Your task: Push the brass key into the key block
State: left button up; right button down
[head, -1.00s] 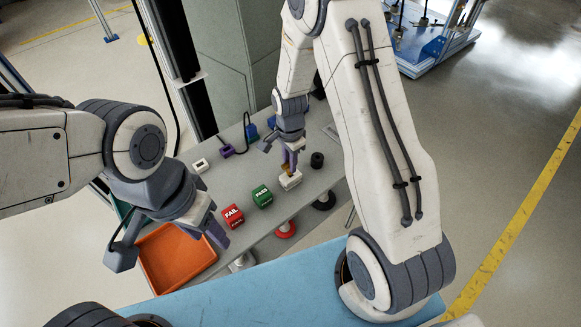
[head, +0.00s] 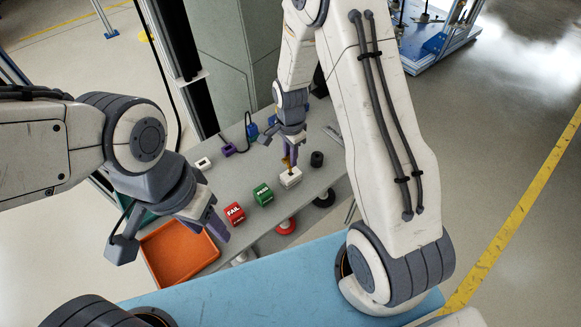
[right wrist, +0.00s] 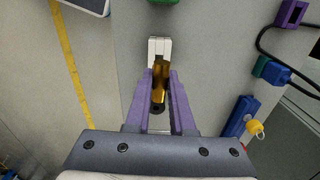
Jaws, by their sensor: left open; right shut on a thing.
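The brass key (right wrist: 160,82) is gripped between the purple fingers of my right gripper (right wrist: 161,100) in the right wrist view. In the head view the key (head: 288,162) shows as a small gold piece below my right gripper (head: 291,152). The white key block (head: 290,178) stands on the grey table right below the key. The block (right wrist: 159,47) also shows just beyond the key's far end. I cannot tell whether the key is inside the block's slot. My left gripper (head: 213,220) is open and empty above the table's front left, by the orange tray.
A red FAIL block (head: 234,212) and a green PASS block (head: 262,194) stand left of the key block. A black knob (head: 317,159) is to its right. An orange tray (head: 180,252) sits at the front left. A blue padlock-like item (right wrist: 240,116) lies to the right in the wrist view.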

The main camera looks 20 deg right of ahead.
jog(key=shift+r, duration=0.1)
notch_tip(320, 180, up, 4)
jog(key=p, duration=0.3)
dwell(0.4)
